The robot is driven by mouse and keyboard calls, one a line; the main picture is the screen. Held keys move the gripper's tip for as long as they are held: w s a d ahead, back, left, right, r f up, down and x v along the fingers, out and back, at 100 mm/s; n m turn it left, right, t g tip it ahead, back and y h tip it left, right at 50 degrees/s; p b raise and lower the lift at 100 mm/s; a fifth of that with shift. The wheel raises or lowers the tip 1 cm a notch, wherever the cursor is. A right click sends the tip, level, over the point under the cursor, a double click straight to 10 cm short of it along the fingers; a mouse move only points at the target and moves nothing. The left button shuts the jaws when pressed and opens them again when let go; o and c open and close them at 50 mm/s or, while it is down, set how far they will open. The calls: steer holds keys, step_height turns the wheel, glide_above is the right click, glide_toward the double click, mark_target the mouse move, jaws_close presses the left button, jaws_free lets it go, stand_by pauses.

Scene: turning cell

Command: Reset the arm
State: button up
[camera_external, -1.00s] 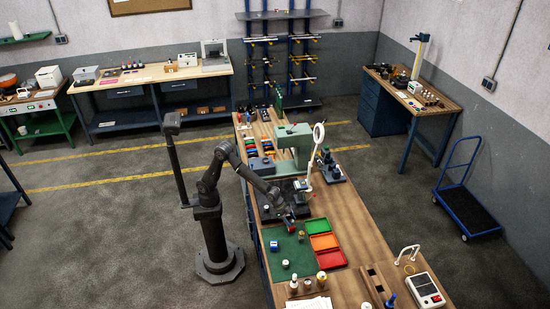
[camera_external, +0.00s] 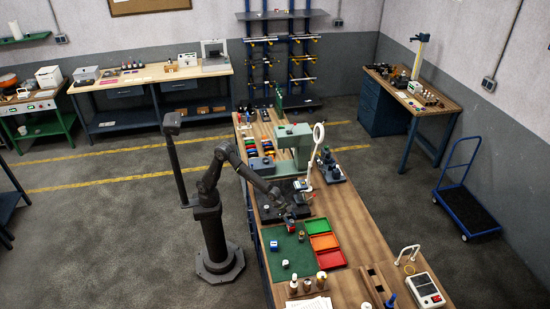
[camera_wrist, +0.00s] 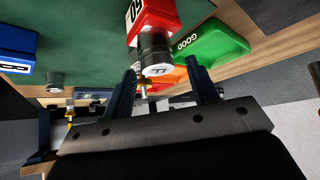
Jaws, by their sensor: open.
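My gripper (camera_external: 289,217) hangs over the far part of the green mat (camera_external: 273,276), on the workbench. In the wrist view my gripper (camera_wrist: 164,88) is open, its two dark fingers apart. A red piece marked with digits (camera_wrist: 153,17), with a dark cylinder (camera_wrist: 155,48) ending in a pale face, shows beyond the fingertips. It looks clear of the fingers, though the exact gap cannot be told. A blue block with a white label (camera_external: 273,245) is on the mat; it also shows at the left of the wrist view (camera_wrist: 16,42).
Green (camera_external: 316,226), orange (camera_external: 324,241) and red (camera_external: 331,258) trays line the mat's right side. Small parts (camera_external: 286,264) stand on the mat. A pale green machine (camera_external: 294,141) and a white upright arm (camera_external: 316,160) stand behind my gripper. Open floor lies left of the bench.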

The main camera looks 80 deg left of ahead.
step_height(320, 180, down, 2)
steer(key=v, duration=1.2)
steer(key=x, duration=1.1)
steer(key=shift+w+d+f, duration=0.2)
steer(key=shift+f, duration=0.05)
step_height(320, 180, up, 5)
steer(key=shift+s+d+f, duration=0.1)
steer(key=shift+f, duration=0.05)
steer(key=s+d+r, duration=0.4)
steer(key=s+r, duration=0.3)
steer(key=s, duration=0.4)
steer(key=s+d+f+m, duration=0.1)
steer(key=s+d, duration=0.3)
steer(key=d, duration=0.6)
steer(key=s+d+f+m+g, duration=0.1)
steer(key=s+d, duration=0.4)
steer(key=d, duration=0.6)
steer(key=s+d+f+m, duration=0.3)
steer(key=s+d, duration=0.2)
steer(key=d, duration=0.5)
steer(key=shift+s+d+f, duration=0.25)
